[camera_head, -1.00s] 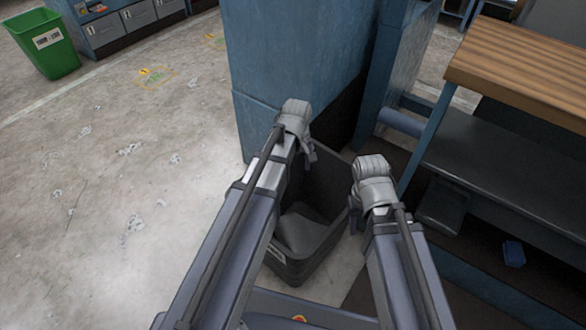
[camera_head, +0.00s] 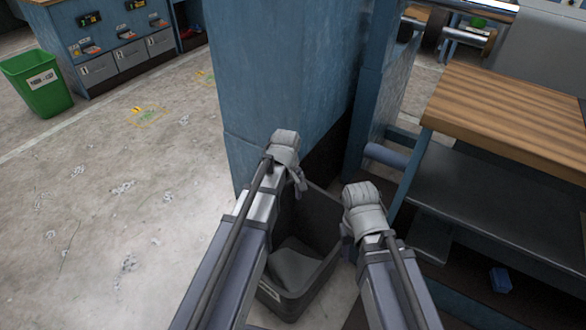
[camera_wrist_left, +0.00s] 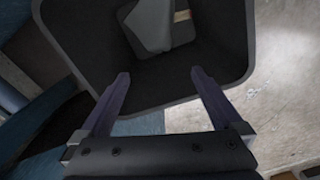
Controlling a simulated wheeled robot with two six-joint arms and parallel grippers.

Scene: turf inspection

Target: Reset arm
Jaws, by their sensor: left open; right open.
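My left gripper (camera_head: 299,183) hangs over the dark grey bin by the blue column, mostly hidden behind its own wrist. In the left wrist view my left gripper (camera_wrist_left: 160,76) is open, with two separate fingers and nothing between them. My right gripper (camera_head: 346,236) is beside the bin's right rim; its fingers are small and partly hidden by its wrist. I see nothing held in it. Both arms reach forward from the bottom of the head view.
The dark bin (camera_head: 327,204) has a grey piece (camera_head: 294,264) inside. A blue column (camera_head: 262,80) stands just beyond. A wood-topped workbench (camera_head: 510,110) is at right, with a blue box (camera_head: 500,280) below. A green bin (camera_head: 38,84) stands far left; the left floor is open.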

